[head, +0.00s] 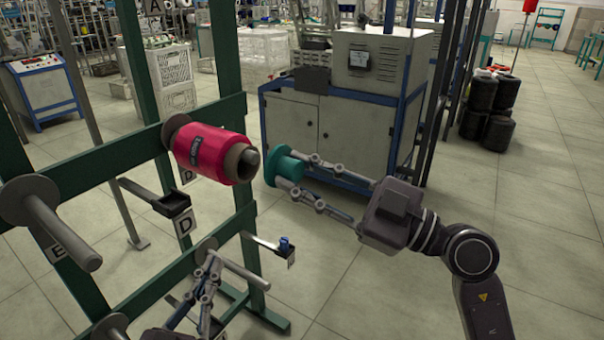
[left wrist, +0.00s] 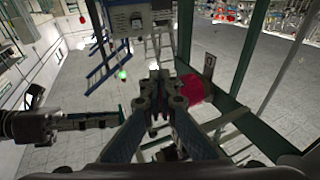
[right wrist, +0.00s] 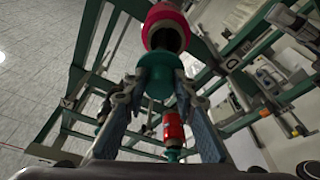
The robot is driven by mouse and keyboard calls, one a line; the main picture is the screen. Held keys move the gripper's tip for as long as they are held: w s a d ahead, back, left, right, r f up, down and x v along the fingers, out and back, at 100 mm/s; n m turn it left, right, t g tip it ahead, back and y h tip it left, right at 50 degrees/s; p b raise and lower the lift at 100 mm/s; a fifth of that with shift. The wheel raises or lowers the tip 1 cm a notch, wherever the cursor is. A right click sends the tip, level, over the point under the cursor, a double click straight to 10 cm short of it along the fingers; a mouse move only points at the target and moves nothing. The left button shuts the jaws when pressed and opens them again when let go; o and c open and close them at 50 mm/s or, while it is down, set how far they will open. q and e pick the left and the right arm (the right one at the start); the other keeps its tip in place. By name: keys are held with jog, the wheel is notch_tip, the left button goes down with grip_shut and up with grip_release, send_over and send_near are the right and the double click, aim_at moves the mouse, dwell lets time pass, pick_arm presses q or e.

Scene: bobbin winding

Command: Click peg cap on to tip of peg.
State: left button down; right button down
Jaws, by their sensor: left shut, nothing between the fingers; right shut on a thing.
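A teal peg cap (head: 279,168) is held in my right gripper (head: 291,174), whose fingers are shut on it. The cap also shows in the right wrist view (right wrist: 159,82), between the fingertips. The bobbin also shows in the right wrist view (right wrist: 165,14), beyond the cap. My left gripper (head: 212,246) is shut and empty, low in front of the rack.
The green rack (head: 105,165) carries bare pegs (head: 62,236) and a small black tray (head: 172,203). A small blue item (head: 285,243) sits on a lower bracket. A grey cabinet (head: 330,125) stands behind. The floor to the right is open.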

aim_at(276, 167)
jog(key=shift+w+a, duration=0.15)
jog(key=shift+a, duration=0.1)
jog(key=shift+w+a+p, duration=0.2)
jog(key=shift+a+p, duration=0.1)
jog(key=shift+p, duration=0.3)
jog(key=shift+w+a+p, duration=0.25)
jog(key=shift+a+p, duration=0.1)
jog(key=shift+p, duration=0.05)
jog(key=shift+w+a, duration=0.15)
jog(key=shift+a, duration=0.05)
pick_arm(q)
jog(key=s+a+f+g+y, duration=0.2)
jog(key=f+g, duration=0.4)
jog(key=f, duration=0.7)
jog(key=shift+s+a+f+g+p, duration=0.3)
jog(key=shift+s+g, duration=0.1)
jog(key=shift+s, duration=0.3)
pick_arm(e)
jog(key=shift+a, duration=0.1)
dwell(1.2)
pick_arm(q)
jog(key=shift+f, duration=0.1)
pick_arm(e)
jog(key=shift+w, duration=0.1)
